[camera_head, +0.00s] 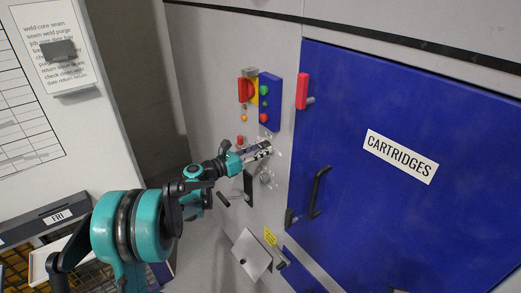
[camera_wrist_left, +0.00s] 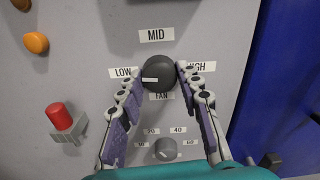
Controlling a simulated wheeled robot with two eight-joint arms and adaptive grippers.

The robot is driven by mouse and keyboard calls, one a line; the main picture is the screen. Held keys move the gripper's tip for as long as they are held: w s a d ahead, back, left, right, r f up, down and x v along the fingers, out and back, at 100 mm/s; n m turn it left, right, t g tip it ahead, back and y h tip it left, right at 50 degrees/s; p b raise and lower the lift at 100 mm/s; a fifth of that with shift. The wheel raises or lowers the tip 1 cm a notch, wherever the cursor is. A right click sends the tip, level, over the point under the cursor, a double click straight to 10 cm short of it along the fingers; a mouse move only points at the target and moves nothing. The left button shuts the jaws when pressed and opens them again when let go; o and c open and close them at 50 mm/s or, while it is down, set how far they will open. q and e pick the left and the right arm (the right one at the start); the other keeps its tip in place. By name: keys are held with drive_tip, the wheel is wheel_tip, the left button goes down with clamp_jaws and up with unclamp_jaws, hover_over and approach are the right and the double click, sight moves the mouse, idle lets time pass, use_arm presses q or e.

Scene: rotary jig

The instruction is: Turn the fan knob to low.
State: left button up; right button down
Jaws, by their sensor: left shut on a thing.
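The round dark fan knob (camera_wrist_left: 158,72) is on the grey panel in the left wrist view. Its white mark points left, towards the LOW label (camera_wrist_left: 123,72). The MID label (camera_wrist_left: 156,35) is above it, and the HIGH label (camera_wrist_left: 201,67) at right is partly covered by a finger. The FAN label (camera_wrist_left: 162,96) is just below. My left gripper (camera_wrist_left: 160,74) is shut on the knob, one finger on each side. In the head view my left gripper (camera_head: 262,150) reaches the panel and hides the knob. My right gripper is not in view.
A smaller numbered dial (camera_wrist_left: 166,149) sits below the knob, and a red button (camera_wrist_left: 59,115) at lower left. In the head view a red rotary switch (camera_head: 246,90) and a blue button box (camera_head: 269,102) are above. The blue CARTRIDGES door (camera_head: 400,190) is right.

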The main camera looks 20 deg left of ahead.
use_arm(q)
drive_tip(key=shift+n, duration=0.6)
drive_tip(key=shift+f, duration=0.1)
drive_tip(key=o, duration=1.2)
drive_tip(key=shift+c, duration=0.2)
drive_tip(key=shift+s, duration=0.1)
drive_tip(key=v, duration=1.2)
